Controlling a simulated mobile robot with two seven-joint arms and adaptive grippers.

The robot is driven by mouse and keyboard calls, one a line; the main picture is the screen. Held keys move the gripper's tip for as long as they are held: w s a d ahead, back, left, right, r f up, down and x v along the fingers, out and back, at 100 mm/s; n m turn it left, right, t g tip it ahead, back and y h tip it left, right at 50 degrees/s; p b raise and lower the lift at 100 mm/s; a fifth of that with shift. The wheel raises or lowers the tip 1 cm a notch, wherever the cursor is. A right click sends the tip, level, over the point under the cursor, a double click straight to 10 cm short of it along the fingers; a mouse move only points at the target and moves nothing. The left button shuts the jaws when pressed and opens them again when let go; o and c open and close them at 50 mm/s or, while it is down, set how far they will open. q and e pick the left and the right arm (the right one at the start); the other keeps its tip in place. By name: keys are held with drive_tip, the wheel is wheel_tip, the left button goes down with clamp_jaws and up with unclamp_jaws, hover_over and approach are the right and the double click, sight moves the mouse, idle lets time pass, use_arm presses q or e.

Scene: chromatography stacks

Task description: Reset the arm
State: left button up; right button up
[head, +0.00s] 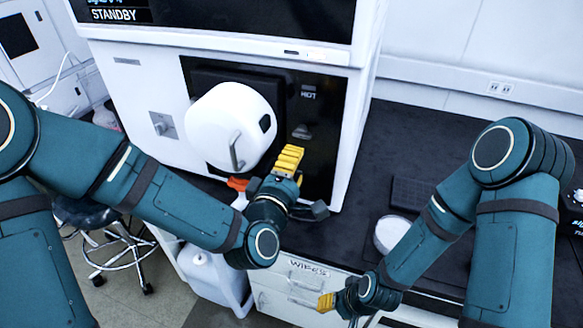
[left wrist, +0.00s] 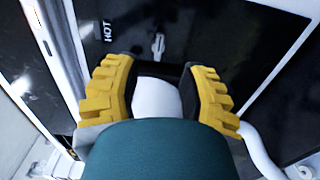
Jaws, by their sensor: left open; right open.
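My left arm comes in from the left of the head view. Its yellow-fingered left gripper (head: 288,161) is raised in front of the white machine, just right of the round white door. In the left wrist view the two yellow fingers of the left gripper (left wrist: 160,75) stand apart, with nothing visibly held. A white surface shows between them; I cannot tell what it belongs to. My right arm is bent at the right. Its right gripper (head: 326,302) is low, in front of the drawer fronts, small in the picture and with no object visible in it.
The machine (head: 148,88) has a STANDBY screen, a HOT label and a round white door (head: 222,128) with a handle (head: 237,152). A white round dish (head: 390,234) stands on the dark counter (head: 385,137). A stool (head: 92,215) is at left. The counter's back part is clear.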

use_arm(q)
drive_tip(key=shift+s+a, duration=0.15)
drive_tip(key=shift+s, duration=0.35)
drive_tip(key=s+a+f+m+g, duration=0.15)
drive_tip(key=f+m+g, duration=0.25)
drive_tip(key=f, duration=0.7)
drive_tip(key=s+a+f+m+g, duration=0.1)
drive_tip(key=s+f+m+g, duration=0.3)
drive_tip(key=f, duration=0.7)
drive_tip(key=s+a+f+m+g+y, duration=0.1)
drive_tip(key=s+a+f+m+g, duration=0.3)
drive_tip(key=f, duration=0.8)
drive_tip(key=s+a+g, duration=0.2)
drive_tip(key=s+g, duration=0.1)
drive_tip(key=s, duration=0.1)
drive_tip(key=shift+s+m+y, duration=0.3)
drive_tip(key=shift+y, duration=0.1)
